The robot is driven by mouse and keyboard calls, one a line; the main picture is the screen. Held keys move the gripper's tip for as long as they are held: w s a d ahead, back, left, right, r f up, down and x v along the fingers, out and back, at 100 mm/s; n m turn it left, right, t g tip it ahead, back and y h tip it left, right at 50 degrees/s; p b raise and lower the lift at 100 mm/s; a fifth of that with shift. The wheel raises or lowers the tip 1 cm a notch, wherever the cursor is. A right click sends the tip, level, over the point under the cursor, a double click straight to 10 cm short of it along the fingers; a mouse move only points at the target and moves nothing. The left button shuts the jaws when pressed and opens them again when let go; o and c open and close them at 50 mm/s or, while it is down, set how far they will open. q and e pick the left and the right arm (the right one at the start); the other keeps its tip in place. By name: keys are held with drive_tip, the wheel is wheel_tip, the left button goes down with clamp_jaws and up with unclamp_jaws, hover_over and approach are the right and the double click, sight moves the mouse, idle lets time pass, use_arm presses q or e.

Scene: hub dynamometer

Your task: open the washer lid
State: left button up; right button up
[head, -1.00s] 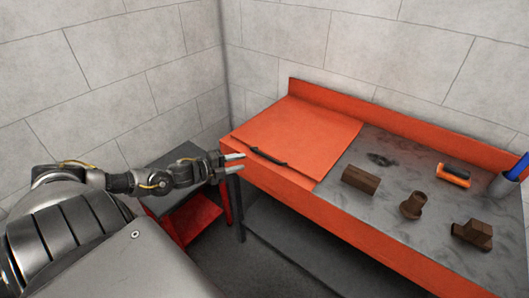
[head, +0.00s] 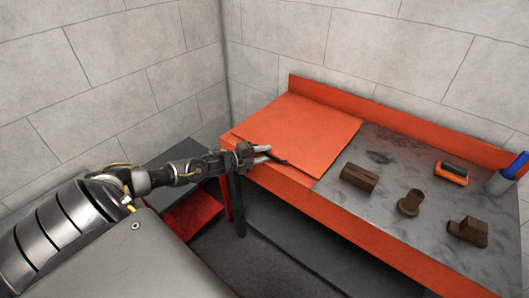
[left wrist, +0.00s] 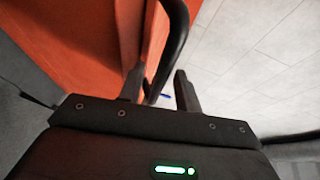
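The washer lid (head: 310,130) is a flat orange panel, closed on the left part of the orange washer bench. Its black bar handle (head: 275,159) lies along the lid's front edge, partly hidden by my fingers. My left gripper (head: 264,154) is at the handle's left end. In the left wrist view the black handle (left wrist: 174,45) runs down between the two open fingers of my left gripper (left wrist: 160,85); I cannot tell whether either finger touches it. The orange lid also shows there at the left (left wrist: 90,30). My right gripper is not in view.
On the grey bench top lie a brown block (head: 360,178), a brown round fitting (head: 411,202), a brown angled part (head: 468,231) and an orange-black tool (head: 452,172). A grey cup (head: 499,183) stands at the right edge. A dark cart (head: 165,165) with red stands left of the bench.

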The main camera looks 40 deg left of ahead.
use_arm(q)
drive_tip(key=shift+w+d, duration=0.15)
drive_tip(key=shift+w, duration=0.15)
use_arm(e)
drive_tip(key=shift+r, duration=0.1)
use_arm(q)
drive_tip(key=shift+c, duration=0.3)
clamp_jaws()
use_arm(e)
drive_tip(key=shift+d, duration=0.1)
